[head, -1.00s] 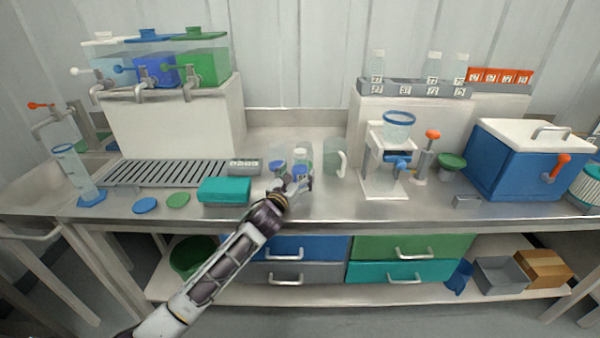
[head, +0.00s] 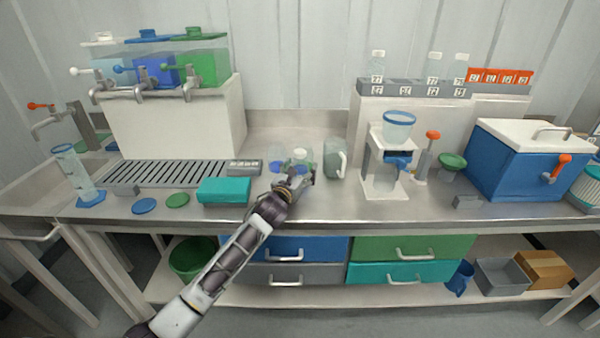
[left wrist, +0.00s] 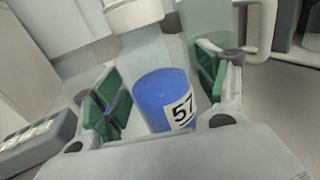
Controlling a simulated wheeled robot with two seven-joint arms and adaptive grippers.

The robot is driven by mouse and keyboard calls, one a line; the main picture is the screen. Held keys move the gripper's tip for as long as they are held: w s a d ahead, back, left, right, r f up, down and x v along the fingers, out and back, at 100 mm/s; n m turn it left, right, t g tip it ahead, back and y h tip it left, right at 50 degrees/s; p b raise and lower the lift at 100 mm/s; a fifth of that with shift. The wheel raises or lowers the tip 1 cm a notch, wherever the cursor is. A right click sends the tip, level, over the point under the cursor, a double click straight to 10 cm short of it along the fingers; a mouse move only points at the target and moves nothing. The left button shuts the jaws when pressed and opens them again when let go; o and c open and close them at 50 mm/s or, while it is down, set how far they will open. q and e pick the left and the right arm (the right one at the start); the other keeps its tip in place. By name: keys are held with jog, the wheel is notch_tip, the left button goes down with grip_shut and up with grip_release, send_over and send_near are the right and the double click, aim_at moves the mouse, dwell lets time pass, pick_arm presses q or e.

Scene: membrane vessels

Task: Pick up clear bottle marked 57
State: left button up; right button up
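The clear bottle marked 57 (left wrist: 160,80) has a white cap, blue contents and a white label reading 57. In the left wrist view it stands between the two green-padded fingers of my left gripper (left wrist: 160,95), tilted in the picture. The fingers are spread either side of it, and firm contact does not show. In the head view the bottle (head: 300,157) is at the counter's middle, its lower part hidden by my left gripper (head: 296,180). My right gripper is not in view.
A clear vessel (head: 277,158) stands left of the bottle and a handled jug (head: 335,160) stands close on the right. A teal box (head: 224,190) lies left of my gripper. Marked bottles (head: 434,66) stand in a rack on the raised shelf. The counter front is clear right of my gripper.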

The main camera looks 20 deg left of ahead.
aim_at(300, 150)
pick_arm(q)
jog(key=c, duration=1.1)
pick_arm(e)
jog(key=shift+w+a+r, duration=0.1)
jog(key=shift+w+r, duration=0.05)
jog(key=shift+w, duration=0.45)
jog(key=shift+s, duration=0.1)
pick_arm(q)
jog(key=shift+r, duration=0.7)
notch_tip(300, 150, up, 7)
jog(key=shift+f+p, duration=0.15)
jog(key=shift+p, duration=0.85)
jog(key=shift+r, duration=0.95)
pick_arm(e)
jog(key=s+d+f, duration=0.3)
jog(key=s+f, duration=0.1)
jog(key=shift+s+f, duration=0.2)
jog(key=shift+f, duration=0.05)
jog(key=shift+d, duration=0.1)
